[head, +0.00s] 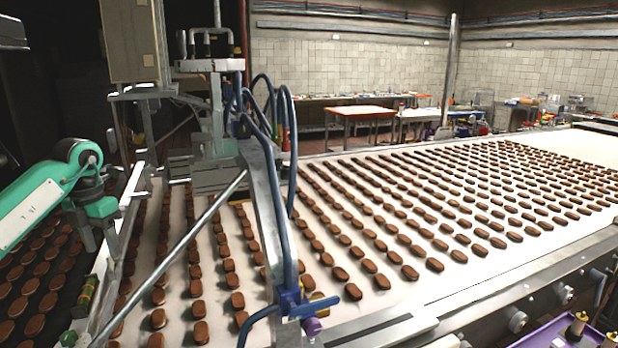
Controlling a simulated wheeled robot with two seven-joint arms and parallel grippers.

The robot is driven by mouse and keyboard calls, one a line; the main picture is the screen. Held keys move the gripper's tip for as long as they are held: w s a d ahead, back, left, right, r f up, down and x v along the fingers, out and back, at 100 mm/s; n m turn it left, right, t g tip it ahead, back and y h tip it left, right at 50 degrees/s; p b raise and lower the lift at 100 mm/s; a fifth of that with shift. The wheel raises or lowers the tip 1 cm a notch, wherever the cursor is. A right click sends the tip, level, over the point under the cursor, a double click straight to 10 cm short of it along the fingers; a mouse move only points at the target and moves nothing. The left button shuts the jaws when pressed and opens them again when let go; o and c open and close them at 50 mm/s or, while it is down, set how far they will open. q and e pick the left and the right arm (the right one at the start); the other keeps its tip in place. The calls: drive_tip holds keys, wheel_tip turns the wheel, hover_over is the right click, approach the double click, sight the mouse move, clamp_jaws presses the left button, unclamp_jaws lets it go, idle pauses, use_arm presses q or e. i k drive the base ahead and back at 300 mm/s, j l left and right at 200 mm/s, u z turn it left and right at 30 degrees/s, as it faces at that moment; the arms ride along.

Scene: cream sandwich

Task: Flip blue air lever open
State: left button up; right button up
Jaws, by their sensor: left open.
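The blue air lever (312,306) is at the lower middle, on a blue fitting at the near end of a grey metal beam over the conveyor. Blue hoses run into this fitting, and a purple knob (312,326) sits just below it. The lever is small here, and I cannot tell its exact setting. My left gripper (100,240) is at the left, open and empty, with dark fingers pointing down. It is well to the left of the lever and touches nothing that I can see. My right gripper is not in view.
A white conveyor belt (590,150) carries many rows of brown biscuits. A slanted metal rod (190,235) and the grey beam (268,200) stand between my left gripper and the lever. A purple tray (540,338) is at the lower right. Work tables stand far back.

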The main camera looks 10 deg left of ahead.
sight(295, 310)
drive_tip(key=k+l, duration=0.95)
drive_tip(key=l, duration=0.3)
